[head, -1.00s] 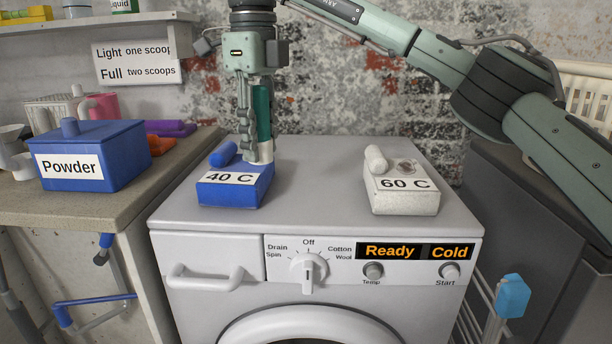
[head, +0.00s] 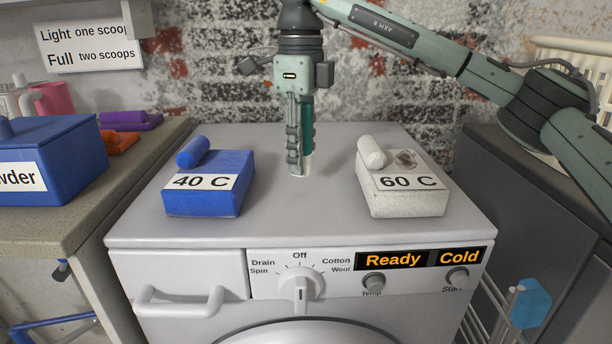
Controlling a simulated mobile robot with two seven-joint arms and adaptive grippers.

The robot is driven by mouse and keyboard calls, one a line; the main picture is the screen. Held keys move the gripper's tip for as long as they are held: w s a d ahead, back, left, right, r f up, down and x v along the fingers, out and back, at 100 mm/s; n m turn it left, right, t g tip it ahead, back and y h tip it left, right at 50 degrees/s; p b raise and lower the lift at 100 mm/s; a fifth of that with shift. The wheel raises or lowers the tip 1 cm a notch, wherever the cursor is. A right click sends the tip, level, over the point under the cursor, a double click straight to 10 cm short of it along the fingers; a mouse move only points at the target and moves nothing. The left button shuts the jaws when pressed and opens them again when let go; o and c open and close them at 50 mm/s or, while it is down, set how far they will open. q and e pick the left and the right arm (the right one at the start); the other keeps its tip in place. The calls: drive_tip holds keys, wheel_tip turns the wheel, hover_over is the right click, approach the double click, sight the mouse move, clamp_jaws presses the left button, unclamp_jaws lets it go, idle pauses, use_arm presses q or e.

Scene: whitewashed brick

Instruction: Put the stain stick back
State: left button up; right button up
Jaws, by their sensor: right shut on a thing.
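The stain stick (head: 309,142) is a slim teal and white stick, upright in the fingers of my right gripper (head: 300,150). The fingers hide part of it. My right gripper is shut on it and points down over the washing machine top (head: 280,219), between the blue 40 C block and the white 60 C block. The stick's pale lower end is close to the machine top; I cannot tell whether it touches. My left gripper is not in view.
The blue 40 C block (head: 232,168) carries a blue roll (head: 193,152). The white 60 C block (head: 405,204) carries a white roll (head: 371,152) and a brown stain. A blue powder box (head: 62,143) stands on the left counter (head: 60,224). The machine top's front middle is clear.

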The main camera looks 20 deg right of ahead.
sight(306, 175)
drive_tip(key=shift+d+f, duration=0.4)
wheel_tip(306, 175, down, 3)
drive_tip(key=shift+s+f, duration=0.1)
drive_tip(key=shift+f, duration=0.2)
drive_tip(key=shift+f, duration=0.2)
drive_tip(key=o, duration=1.1)
drive_tip(key=shift+r, duration=0.1)
